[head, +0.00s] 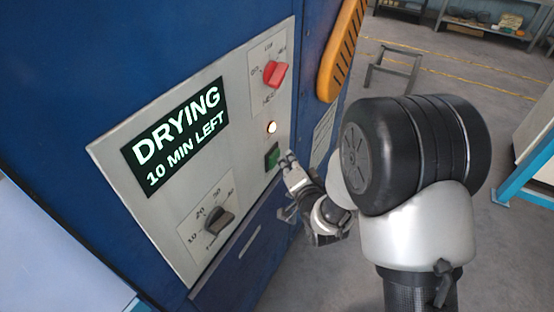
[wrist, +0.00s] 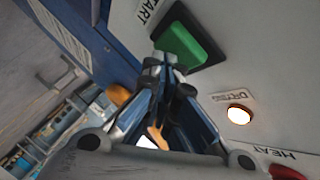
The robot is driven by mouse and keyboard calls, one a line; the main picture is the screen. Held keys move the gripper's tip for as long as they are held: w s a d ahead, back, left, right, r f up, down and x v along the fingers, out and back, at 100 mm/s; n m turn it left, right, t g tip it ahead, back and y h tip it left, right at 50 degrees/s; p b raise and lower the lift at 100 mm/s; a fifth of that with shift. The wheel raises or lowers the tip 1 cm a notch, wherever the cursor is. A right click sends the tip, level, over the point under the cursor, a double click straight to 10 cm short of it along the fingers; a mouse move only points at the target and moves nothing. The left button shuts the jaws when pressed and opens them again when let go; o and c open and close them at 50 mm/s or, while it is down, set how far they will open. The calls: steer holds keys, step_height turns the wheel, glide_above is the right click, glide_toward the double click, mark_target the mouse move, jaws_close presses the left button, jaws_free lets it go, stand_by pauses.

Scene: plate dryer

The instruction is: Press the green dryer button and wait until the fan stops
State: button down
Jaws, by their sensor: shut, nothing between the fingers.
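The green button (head: 272,155) sits on the dryer's light control panel (head: 120,160), below a lit lamp (head: 271,127). In the wrist view the green button (wrist: 185,44) is in a dark frame beside the START label. My gripper (head: 287,161) is shut and empty, its tips close to the button's right edge in the head view. In the wrist view my gripper's tips (wrist: 161,66) overlap the button's lower left edge; I cannot tell whether they touch it. The display (head: 176,138) reads DRYING, 10 MIN LEFT. The fan is not in view.
A red HEAT knob (head: 275,73) is above the lamp, and a black time knob (head: 218,221) is lower left. An orange handle (head: 341,50) sticks out at the upper right of the blue dryer. Open floor (head: 410,75) and a low metal stand (head: 392,70) lie beyond.

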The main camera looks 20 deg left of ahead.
steer(key=shift+s+d, duration=0.1)
steer(key=shift+d, duration=0.6)
steer(key=shift+d, duration=0.1)
steer(key=d, duration=0.2)
steer(key=d+b, duration=0.1)
steer(key=d, duration=0.1)
steer(key=shift+s+d, duration=0.2)
steer(key=shift+d, duration=0.2)
stand_by(0.3)
